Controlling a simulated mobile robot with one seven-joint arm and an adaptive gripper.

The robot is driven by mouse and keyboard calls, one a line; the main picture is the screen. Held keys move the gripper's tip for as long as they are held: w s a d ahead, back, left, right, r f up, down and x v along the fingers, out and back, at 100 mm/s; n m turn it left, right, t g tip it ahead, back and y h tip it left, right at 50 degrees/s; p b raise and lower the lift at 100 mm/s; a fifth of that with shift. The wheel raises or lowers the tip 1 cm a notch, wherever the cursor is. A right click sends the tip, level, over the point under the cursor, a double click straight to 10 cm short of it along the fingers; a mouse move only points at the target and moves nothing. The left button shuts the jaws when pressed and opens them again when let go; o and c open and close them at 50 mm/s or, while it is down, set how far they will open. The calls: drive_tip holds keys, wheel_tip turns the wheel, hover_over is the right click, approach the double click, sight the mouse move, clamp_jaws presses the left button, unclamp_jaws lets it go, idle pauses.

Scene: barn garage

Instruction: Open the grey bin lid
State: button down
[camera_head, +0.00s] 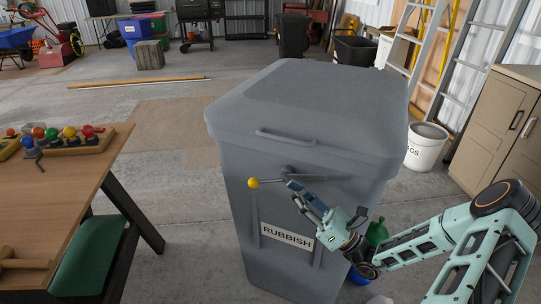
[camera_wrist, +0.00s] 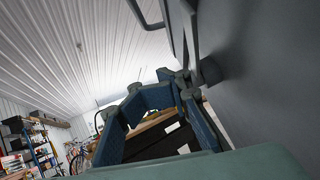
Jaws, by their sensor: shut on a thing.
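The grey bin (camera_head: 285,215) stands upright in the middle of the head view, with a RUBBISH label on its front. Its grey lid (camera_head: 330,95) lies closed on top, with a bar handle (camera_head: 285,137) at its front edge. Below the lid is a latch lever (camera_head: 270,181) with a yellow knob (camera_head: 253,183), lying about level. My gripper (camera_head: 292,186) is at the lever, right of the knob, and shut on it. In the wrist view my gripper (camera_wrist: 160,92) is beside the dark bin wall (camera_wrist: 255,80); the exact contact is partly hidden.
A wooden table (camera_head: 75,185) with coloured balls on a rack (camera_head: 68,143) stands at left. A white bucket (camera_head: 425,147), a ladder (camera_head: 465,75) and a cabinet (camera_head: 500,130) are at right. A green bottle (camera_head: 377,231) stands close behind my arm. Floor between table and bin is clear.

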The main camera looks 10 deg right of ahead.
drive_tip(key=x, duration=0.4)
drive_tip(key=d+r+x, duration=0.1)
drive_tip(key=x, duration=0.3)
drive_tip(key=r+x, duration=0.1)
drive_tip(key=x, duration=0.2)
drive_tip(key=shift+w+r+b, duration=0.15)
drive_tip(key=shift+w+b, duration=0.05)
drive_tip(key=shift+b, duration=0.15)
drive_tip(key=shift+w+r, duration=0.25)
drive_tip(key=shift+r, duration=0.5)
drive_tip(key=shift+r, duration=0.1)
